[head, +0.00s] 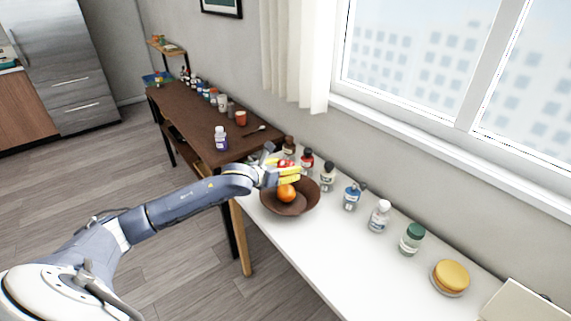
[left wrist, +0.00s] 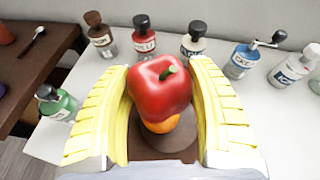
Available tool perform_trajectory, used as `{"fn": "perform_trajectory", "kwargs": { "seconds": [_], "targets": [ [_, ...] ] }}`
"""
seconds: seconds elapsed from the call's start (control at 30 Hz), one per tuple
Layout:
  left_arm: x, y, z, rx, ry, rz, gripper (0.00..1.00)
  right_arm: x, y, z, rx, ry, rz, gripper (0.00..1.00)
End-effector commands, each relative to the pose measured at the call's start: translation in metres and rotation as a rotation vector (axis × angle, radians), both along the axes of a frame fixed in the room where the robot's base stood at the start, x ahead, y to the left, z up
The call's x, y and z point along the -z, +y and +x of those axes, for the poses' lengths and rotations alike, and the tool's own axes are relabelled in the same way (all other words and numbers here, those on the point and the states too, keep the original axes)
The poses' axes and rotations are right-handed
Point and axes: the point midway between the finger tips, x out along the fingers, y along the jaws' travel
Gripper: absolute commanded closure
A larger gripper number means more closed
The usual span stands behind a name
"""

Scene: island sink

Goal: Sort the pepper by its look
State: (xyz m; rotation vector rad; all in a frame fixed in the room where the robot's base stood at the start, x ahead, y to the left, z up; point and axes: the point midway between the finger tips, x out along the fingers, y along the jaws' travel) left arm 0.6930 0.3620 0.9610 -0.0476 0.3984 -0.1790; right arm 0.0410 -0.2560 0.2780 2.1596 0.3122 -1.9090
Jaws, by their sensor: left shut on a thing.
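In the head view only a little of the pepper (head: 285,163) shows behind the fingers. The gripper is over a brown round bowl (head: 305,207) on the white counter. An orange (head: 286,193) lies in the bowl. In the left wrist view the orange (left wrist: 160,124) is partly hidden below the pepper. My right gripper is in neither view.
Bottles stand along the back of the white counter, including a red-labelled one (head: 306,161), a blue one (head: 353,196) and a green-capped one (head: 412,239). A yellow round stack (head: 450,277) is at the right. A dark wooden table (head: 185,112) with jars adjoins the counter.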

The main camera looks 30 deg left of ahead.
Motion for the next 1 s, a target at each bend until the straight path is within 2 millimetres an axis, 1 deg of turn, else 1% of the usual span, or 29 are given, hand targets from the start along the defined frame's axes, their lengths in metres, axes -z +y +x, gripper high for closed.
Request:
{"fn": "perform_trajectory", "kwargs": {
  "seconds": [0.1, 0.3, 0.47, 0.73, 0.77, 0.9, 1.0],
  "targets": [
    [0.011, 0.000, 0.000, -0.001, 0.000, -0.001, 0.75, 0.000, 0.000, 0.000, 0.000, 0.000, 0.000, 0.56],
    [0.021, 0.000, 0.000, -0.001, -0.001, 0.000, 0.75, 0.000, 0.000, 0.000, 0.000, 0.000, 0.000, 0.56],
    [0.025, 0.001, 0.000, -0.001, -0.001, 0.000, 0.75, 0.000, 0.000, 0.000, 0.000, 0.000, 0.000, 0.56],
    [0.025, 0.000, 0.000, -0.001, -0.001, 0.000, 0.75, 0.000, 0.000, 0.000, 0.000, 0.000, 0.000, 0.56],
    [0.025, 0.000, 0.000, -0.001, -0.001, 0.000, 0.38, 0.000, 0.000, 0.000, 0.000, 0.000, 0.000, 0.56],
    [0.025, 0.000, 0.000, -0.001, -0.001, 0.000, 0.22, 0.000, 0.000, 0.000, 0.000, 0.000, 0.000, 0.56],
    [0.025, 0.000, 0.000, -0.001, -0.001, 0.000, 0.13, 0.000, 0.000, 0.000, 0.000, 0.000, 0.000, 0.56]
  ]
}}
